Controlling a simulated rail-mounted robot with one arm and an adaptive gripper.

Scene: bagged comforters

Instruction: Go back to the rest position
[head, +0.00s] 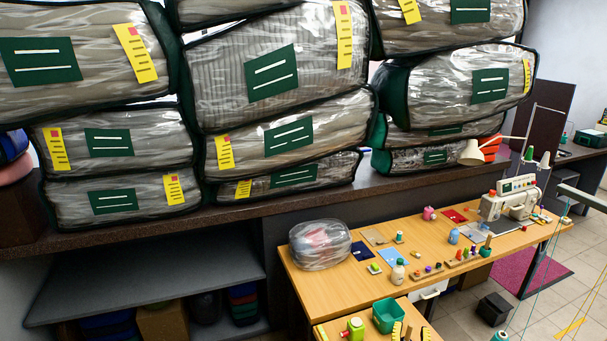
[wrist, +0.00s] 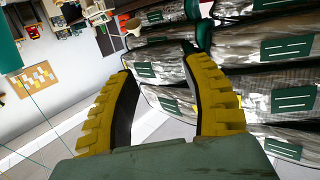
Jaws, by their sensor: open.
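My gripper (wrist: 163,100) shows in the wrist view with its two yellow ribbed fingers spread apart and nothing between them. Beyond the fingers, bagged comforters (wrist: 290,100) in clear plastic with green labels fill the right side of that view, which is tilted. A gap of air seems to lie between the fingers and the bags, though the distance is hard to tell. In the head view the bagged comforters (head: 290,137) stand in several stacks on a dark shelf (head: 260,207). My gripper does not show clearly in the head view.
A lower grey shelf (head: 150,280) sits under the stacks. Tiled floor (head: 540,305) is partly free at the right.

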